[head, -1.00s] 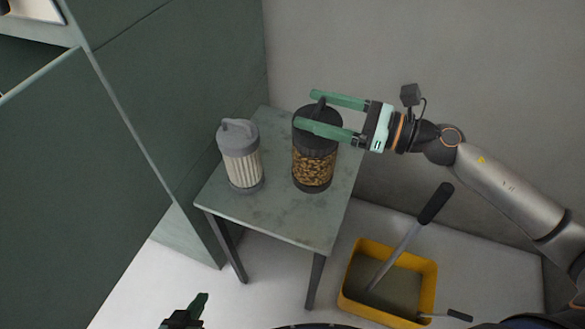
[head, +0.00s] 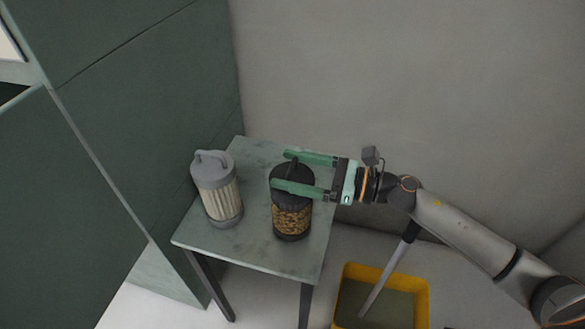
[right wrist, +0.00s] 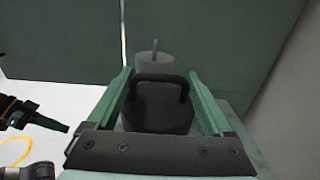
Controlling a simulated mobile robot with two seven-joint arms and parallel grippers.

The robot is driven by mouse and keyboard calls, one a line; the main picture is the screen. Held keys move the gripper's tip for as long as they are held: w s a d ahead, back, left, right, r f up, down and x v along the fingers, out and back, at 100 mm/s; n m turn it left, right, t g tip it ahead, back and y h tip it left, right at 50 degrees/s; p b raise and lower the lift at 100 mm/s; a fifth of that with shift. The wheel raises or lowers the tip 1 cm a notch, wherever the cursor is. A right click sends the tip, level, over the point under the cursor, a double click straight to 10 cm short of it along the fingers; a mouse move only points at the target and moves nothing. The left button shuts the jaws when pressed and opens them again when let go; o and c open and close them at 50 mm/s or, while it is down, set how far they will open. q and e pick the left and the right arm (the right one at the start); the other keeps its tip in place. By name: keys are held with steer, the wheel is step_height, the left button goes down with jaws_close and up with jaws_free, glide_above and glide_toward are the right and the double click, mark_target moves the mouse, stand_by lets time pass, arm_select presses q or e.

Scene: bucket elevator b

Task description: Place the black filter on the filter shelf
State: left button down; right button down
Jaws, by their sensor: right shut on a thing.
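The black filter (head: 291,219), a dark canister with a handled lid and tan pleats, is upright at the right part of the small green table (head: 255,258). I cannot tell whether its base touches the tabletop. My right gripper (head: 282,170) reaches in from the right and is shut on its top. In the right wrist view the fingers (right wrist: 160,74) lie either side of the black lid (right wrist: 157,108). A grey-lidded white filter (head: 217,190) stands to its left, with a gap. My left gripper (right wrist: 45,120) shows partly in the right wrist view.
A green cabinet wall (head: 130,110) borders the table on the left, and a grey wall (head: 400,90) stands behind. A yellow bucket (head: 424,300) with a long-handled tool (head: 385,280) is on the floor to the right. The table's front strip is bare.

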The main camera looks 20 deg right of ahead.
jaws_free()
steer(key=shift+r+p, duration=0.25)
steer(key=shift+p, duration=0.2)
arm_select(q)
steer(key=shift+w+d+f+b, duration=0.3)
steer(key=shift+w+d+b, duration=0.1)
steer(key=shift+b, duration=0.85)
arm_select(e)
steer(key=v, duration=1.2)
steer(key=shift+f, duration=0.1)
